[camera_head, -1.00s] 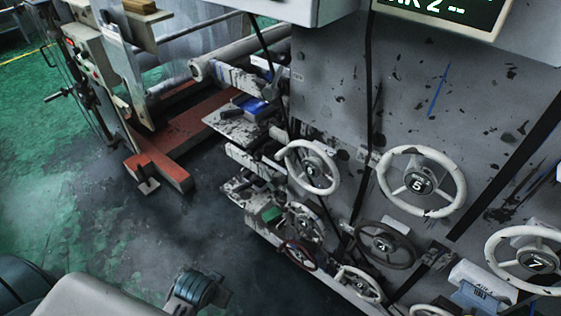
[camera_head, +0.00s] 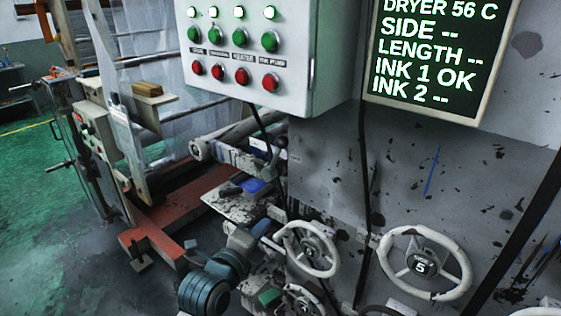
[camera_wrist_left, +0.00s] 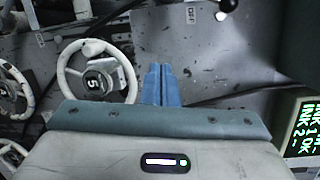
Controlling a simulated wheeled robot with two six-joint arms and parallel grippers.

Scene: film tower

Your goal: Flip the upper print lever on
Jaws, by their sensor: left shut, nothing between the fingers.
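My left gripper (camera_head: 264,228) reaches in from the lower left in the head view, with its tip just left of a white handwheel (camera_head: 310,249). In the left wrist view its two blue fingers (camera_wrist_left: 161,85) lie together, shut and empty. They point at the grey machine wall, to the right of the white handwheel marked 5 (camera_wrist_left: 97,80). A small OFF label (camera_wrist_left: 192,14) and a dark knob (camera_wrist_left: 228,5) show at the top of the wrist view. I cannot tell whether this knob is the upper print lever. No clear lever shows in the head view.
A control box (camera_head: 262,50) with green and red buttons hangs above. A text screen (camera_head: 435,55) is to its right. Handwheel 5 (camera_head: 424,265) sticks out at the lower right. A red frame (camera_head: 165,215) stands at the left, with open green floor (camera_head: 30,200) beyond.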

